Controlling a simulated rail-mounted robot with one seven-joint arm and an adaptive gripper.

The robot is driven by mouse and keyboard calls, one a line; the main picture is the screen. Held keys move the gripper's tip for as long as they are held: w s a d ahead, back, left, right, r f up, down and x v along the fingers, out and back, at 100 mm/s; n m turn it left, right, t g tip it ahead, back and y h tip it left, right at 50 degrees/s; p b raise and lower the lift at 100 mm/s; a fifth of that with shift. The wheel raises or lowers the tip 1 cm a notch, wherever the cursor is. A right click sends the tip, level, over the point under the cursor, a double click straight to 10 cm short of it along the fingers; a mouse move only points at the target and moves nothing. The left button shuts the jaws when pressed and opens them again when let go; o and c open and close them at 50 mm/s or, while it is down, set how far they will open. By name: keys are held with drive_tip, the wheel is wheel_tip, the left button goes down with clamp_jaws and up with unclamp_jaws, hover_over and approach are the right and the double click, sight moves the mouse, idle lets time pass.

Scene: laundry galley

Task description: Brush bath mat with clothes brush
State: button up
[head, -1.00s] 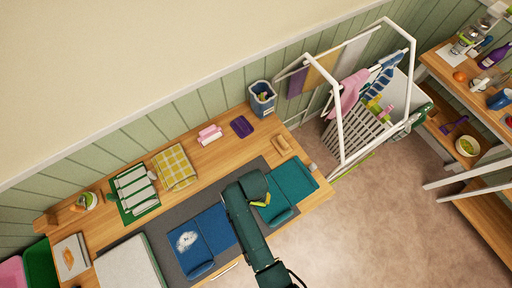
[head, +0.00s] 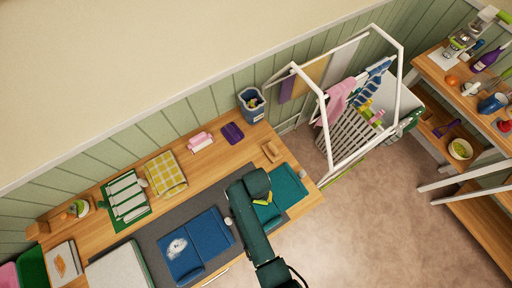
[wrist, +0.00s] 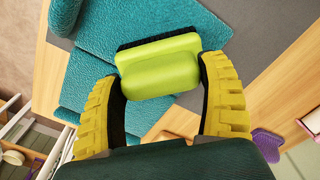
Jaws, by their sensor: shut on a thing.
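The lime-green clothes brush (wrist: 158,72) with dark bristles is between the yellow fingers of my gripper (wrist: 160,88) in the wrist view, and they are shut on it. The brush is over a teal textured mat (wrist: 140,25); I cannot tell whether the bristles touch it. In the head view the teal mat (head: 289,184) lies at the table's right end, partly hidden by my arm, with my gripper (head: 264,200) over it. A blue mat (head: 207,232) with a white powdery patch (head: 177,248) lies left of my arm. I cannot tell which of the two is the bath mat.
Behind are a yellow checked cloth (head: 164,174), a purple item (head: 232,132), a wooden block (head: 271,151) and a blue-grey bin (head: 251,106). A white drying rack (head: 326,125) stands right of the table.

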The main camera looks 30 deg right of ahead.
wheel_tip(320, 180, up, 4)
drive_tip(key=shift+a+p, duration=0.15)
drive_tip(key=shift+p, duration=1.05)
wheel_tip(320, 180, up, 4)
drive_tip(key=p, duration=0.4)
drive_tip(key=shift+r, duration=0.1)
